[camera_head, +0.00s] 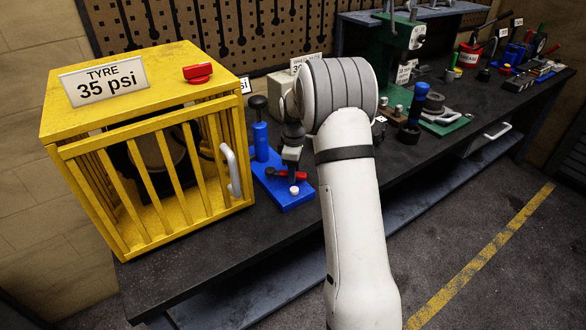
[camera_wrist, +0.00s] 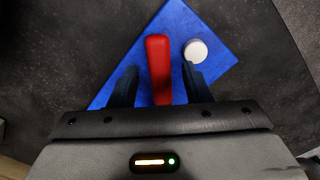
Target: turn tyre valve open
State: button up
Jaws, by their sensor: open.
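A red lever (camera_wrist: 158,62), which looks like the valve handle, lies over a blue base plate (camera_wrist: 206,32) beside the yellow tyre cage. My gripper (camera_wrist: 158,82) is open, with one dark finger on each side of the lever and a gap visible on both sides. In the head view the red lever (camera_head: 299,175) shows partly behind my gripper (camera_head: 291,172), low over the blue base plate (camera_head: 300,199). A white round button (camera_wrist: 196,51) is close to the right finger. The lever's lower end is hidden by my gripper.
The yellow cage (camera_head: 76,148) with a "TYRE 35 psi" sign (camera_head: 103,82) and a red knob (camera_head: 198,72) stands left. My forearm hides part of the bench (camera_head: 430,172); tools stand further right.

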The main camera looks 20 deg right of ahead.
grip_shut()
dwell(0.4)
